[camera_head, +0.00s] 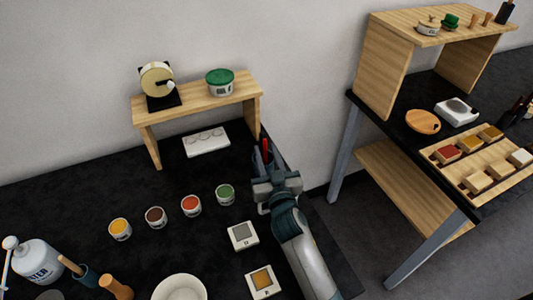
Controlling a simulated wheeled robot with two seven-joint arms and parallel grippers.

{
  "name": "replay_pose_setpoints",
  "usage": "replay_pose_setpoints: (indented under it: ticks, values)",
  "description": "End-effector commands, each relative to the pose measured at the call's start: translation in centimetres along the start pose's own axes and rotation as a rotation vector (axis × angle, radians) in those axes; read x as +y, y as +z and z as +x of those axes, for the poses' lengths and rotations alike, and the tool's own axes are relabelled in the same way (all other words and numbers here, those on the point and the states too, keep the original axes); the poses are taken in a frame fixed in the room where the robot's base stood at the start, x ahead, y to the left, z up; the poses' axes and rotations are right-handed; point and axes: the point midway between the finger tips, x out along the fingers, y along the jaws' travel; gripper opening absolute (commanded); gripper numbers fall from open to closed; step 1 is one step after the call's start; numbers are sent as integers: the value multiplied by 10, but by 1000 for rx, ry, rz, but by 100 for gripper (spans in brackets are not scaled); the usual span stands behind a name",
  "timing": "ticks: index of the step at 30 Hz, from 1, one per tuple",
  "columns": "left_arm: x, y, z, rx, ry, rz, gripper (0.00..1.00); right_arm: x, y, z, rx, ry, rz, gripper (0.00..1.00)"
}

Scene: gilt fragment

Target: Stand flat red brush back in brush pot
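My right gripper (268,176) is over the right edge area of the left black table, below the small wooden shelf's right leg. A thin red handle (266,150) stands up just beyond the gripper, beside dark upright shapes. These could be the brush pot, other brushes or my fingers; I cannot tell which. My gripper hides the lower part of the red handle, so I cannot tell whether the fingers hold it. My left gripper is not in view.
A wooden shelf (199,105) holds a green-lidded tub (220,88) and a tape roll (157,79). Several small paint pots, such as the green one (225,194), and two square tiles lie nearby. A white bowl (180,288) and water bottle (36,262) stand in front. A second table is right.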

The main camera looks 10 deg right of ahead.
Motion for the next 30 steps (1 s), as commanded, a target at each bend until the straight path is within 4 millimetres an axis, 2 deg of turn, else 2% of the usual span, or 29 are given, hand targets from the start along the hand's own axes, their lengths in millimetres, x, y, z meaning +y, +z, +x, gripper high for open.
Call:
replay_pose_setpoints:
  ticks: [6,11,24,30]
  values:
    - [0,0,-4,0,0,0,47,0,-5,0,1,-1,0,29]
    - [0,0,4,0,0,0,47,0,0,-16,-1,0,1,29]
    - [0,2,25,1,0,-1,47,0,0,-91,-1,0,1,29]
    - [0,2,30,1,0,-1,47,0,-1,-113,-1,-1,1,29]
